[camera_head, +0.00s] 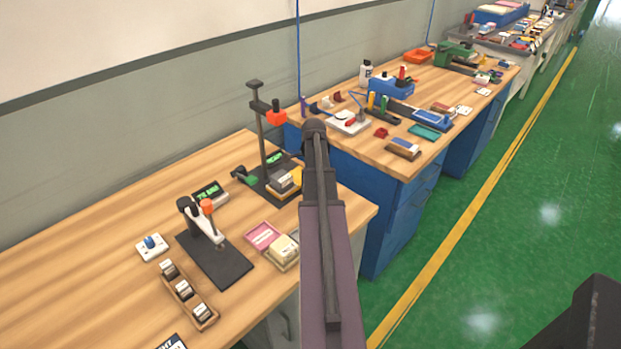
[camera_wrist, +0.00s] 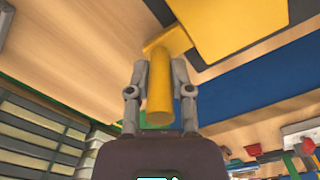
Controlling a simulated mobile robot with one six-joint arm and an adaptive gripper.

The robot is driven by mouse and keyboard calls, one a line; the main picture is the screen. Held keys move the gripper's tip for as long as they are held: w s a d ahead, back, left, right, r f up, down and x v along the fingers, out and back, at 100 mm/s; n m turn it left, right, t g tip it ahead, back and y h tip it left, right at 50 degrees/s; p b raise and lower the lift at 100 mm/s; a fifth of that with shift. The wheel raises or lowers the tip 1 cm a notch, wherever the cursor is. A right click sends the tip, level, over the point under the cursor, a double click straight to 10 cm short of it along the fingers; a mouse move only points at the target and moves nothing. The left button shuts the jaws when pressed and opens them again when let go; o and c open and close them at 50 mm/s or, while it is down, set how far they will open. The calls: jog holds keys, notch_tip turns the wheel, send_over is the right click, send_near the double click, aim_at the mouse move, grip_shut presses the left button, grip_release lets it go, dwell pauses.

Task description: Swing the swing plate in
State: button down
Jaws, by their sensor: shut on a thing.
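The swing plate (camera_wrist: 225,25) shows as a flat yellow piece at the top of the wrist view. A yellow arm and a round yellow handle (camera_wrist: 159,100) are close to its left edge. My gripper (camera_wrist: 159,68) is shut on the handle, with one finger on each side. In the head view, a small part of the yellow plate (camera_head: 297,176) shows at the foot of a tall black stand (camera_head: 262,140), just left of my arm. My arm hides the gripper and the handle there.
A second bench (camera_head: 350,150) with tools and a blue box (camera_head: 390,86) stands behind. The green floor (camera_head: 520,220) at right looks clear.

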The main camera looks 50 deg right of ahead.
jog(key=shift+w+a, duration=0.1)
jog(key=shift+a, duration=0.1)
jog(key=c, duration=0.5)
grip_release()
jog(key=shift+r, duration=0.1)
jog(key=shift+c, duration=0.2)
jog(key=shift+d, duration=0.1)
